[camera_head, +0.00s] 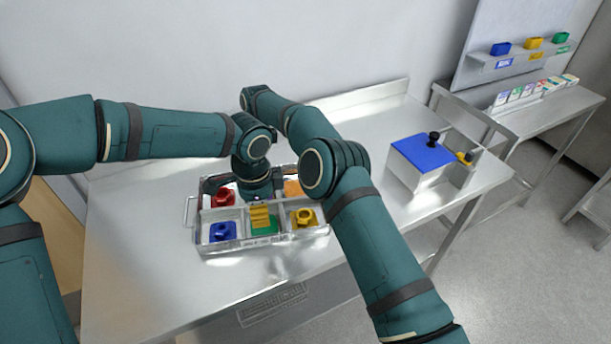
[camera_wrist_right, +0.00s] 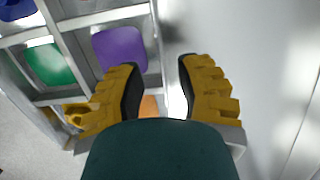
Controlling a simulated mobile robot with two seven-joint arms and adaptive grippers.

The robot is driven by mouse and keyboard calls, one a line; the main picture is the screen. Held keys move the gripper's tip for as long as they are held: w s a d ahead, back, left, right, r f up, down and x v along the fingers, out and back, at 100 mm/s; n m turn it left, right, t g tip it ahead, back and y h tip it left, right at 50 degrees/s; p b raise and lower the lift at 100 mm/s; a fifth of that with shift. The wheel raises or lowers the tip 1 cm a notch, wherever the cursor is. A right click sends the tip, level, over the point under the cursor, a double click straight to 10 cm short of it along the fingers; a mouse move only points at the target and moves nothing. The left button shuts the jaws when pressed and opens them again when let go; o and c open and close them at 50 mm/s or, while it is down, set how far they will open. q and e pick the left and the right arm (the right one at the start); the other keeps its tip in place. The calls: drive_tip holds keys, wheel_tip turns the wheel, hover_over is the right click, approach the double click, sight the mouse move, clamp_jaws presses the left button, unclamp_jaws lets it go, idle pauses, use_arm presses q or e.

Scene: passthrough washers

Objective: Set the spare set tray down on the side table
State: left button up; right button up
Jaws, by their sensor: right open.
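The tray (camera_head: 200,240) is a clear-and-grey compartmented tray standing on a steel table (camera_head: 150,290). It holds a red part (camera_head: 221,197), a blue part (camera_head: 222,231), a green piece (camera_head: 266,229), a yellow part (camera_head: 304,217) and an orange piece (camera_head: 292,187). A purple piece (camera_wrist_right: 120,48) shows in the right wrist view. My right gripper (camera_wrist_right: 158,62) is open at the tray's back rim, one finger over the compartments and the other outside. Its yellow finger (camera_head: 260,215) shows in the head view. My left arm crosses from the left; its gripper cannot be made out.
A box with a blue top (camera_head: 424,151) and black knob stands on the table's right. Another steel table (camera_head: 565,105), under a board with coloured bins (camera_head: 534,43), stands farther right with a row of small boxes. The table right of the tray is partly clear.

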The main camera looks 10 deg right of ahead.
wheel_tip(320, 180, up, 7)
drive_tip(key=shift+d, duration=0.4)
